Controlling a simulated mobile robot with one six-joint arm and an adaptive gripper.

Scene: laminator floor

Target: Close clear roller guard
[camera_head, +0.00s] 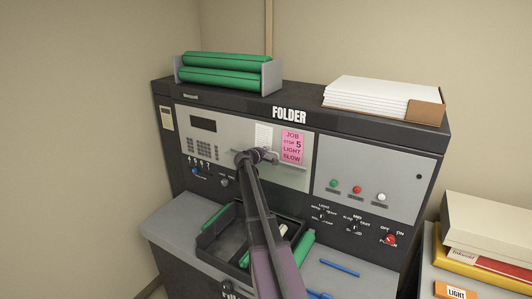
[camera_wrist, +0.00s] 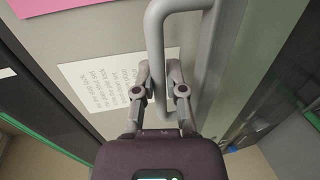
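A grey bent bar handle (camera_wrist: 157,40) stands out in front of the light panel in the wrist view. In the head view a grey bar (camera_head: 290,165) runs across the panel's lower part below the pink note. The guard's clear sheet is hard to make out, and I cannot tell how far it is open. My gripper (camera_head: 256,156) is at the left end of that bar. In the wrist view the fingers (camera_wrist: 159,80) sit close on both sides of the handle's long leg and appear shut on it. My arm hides part of the panel below.
The black folder machine (camera_head: 232,105) carries a rack of green rollers (camera_head: 220,75) and a box of paper (camera_head: 375,100) on top. A dark tray (camera_head: 215,236) and blue pens (camera_head: 340,268) lie on the shelf. Switches and lamps are at right.

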